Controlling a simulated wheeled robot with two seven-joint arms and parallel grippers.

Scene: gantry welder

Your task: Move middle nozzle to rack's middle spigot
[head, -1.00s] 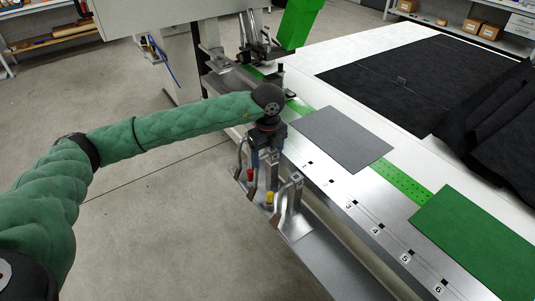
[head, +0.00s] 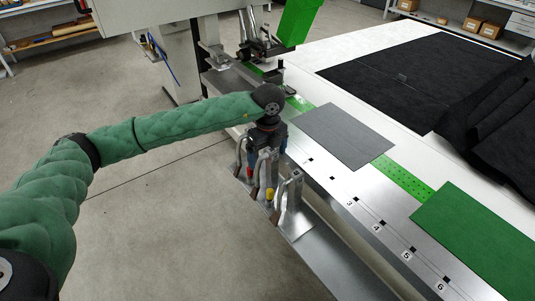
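The rack with spigots (head: 300,222) is a metal shelf along the front edge of the machine bed. Metal nozzles with bent tubes stand in a row there: the left one (head: 240,156), the middle one (head: 264,168) and the right one (head: 290,190). Red and yellow marks show between them. My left gripper (head: 268,145) points down from above, right at the middle nozzle's upper end. Its fingertips are hidden behind the nozzle and the wrist, so its grip is unclear. I cannot tell whether the middle nozzle is seated on its spigot. My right gripper is out of view.
The metal bed has numbered slots (head: 378,227) along its edge. A grey sheet (head: 345,135) and a green sheet (head: 480,235) lie on it. The welder head with a green cover (head: 297,22) stands behind. The floor in front is clear.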

